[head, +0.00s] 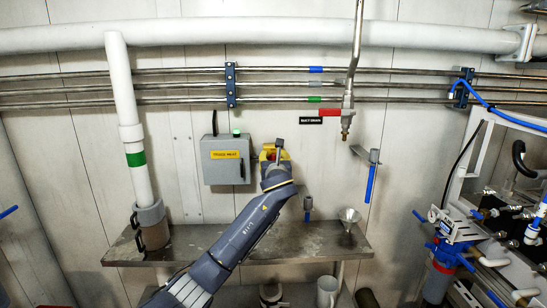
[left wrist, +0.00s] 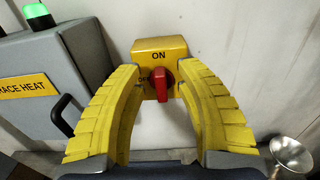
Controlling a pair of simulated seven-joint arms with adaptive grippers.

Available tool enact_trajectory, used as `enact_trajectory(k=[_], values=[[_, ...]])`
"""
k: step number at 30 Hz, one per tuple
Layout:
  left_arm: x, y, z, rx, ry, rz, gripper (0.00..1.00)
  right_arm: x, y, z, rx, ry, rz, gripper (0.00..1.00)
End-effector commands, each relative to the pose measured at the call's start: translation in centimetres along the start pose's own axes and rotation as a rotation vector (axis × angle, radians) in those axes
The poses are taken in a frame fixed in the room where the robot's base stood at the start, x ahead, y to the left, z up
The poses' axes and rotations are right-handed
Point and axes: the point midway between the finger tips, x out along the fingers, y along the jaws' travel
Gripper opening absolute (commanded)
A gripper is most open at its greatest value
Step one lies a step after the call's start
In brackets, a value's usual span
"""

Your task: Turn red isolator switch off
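The red isolator switch (left wrist: 161,83) sits on a yellow box (left wrist: 158,47) on the wall, in the middle of the left wrist view. Its red handle stands roughly upright, below the ON label. An OFF label at its left is partly hidden by a finger. My left gripper (left wrist: 160,80) is open, with its yellow fingers on either side of the handle. I cannot tell whether a finger touches it. In the head view my left gripper (head: 274,154) is at the yellow box and largely hides the switch. My right gripper is not in view.
A grey trace heat box (head: 226,159) with a green lamp is close on the left. A metal shelf (head: 290,249) runs below, with a funnel (head: 349,215) at its right. Pipes run along the wall above. A blue-handled valve (head: 371,180) hangs right of the gripper.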

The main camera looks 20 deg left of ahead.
Motion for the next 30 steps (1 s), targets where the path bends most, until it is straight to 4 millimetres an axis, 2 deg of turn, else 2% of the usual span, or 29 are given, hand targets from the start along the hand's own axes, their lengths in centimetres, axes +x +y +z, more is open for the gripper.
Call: enact_trajectory(k=[6, 18, 19, 28, 30], values=[[1.3, 0.0, 0.0, 0.001, -0.001, 0.001, 0.34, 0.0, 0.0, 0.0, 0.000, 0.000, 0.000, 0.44], [1.7, 0.0, 0.0, 0.000, 0.000, 0.000, 0.34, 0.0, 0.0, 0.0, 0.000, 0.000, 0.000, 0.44], [1.7, 0.0, 0.0, 0.000, 0.000, 0.000, 0.37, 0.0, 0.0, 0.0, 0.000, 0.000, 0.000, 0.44], [1.6, 0.0, 0.0, 0.000, 0.000, 0.000, 0.03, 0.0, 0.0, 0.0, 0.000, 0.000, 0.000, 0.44], [1.6, 0.0, 0.0, 0.000, 0.000, 0.000, 0.00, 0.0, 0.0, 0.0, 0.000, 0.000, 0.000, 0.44]])
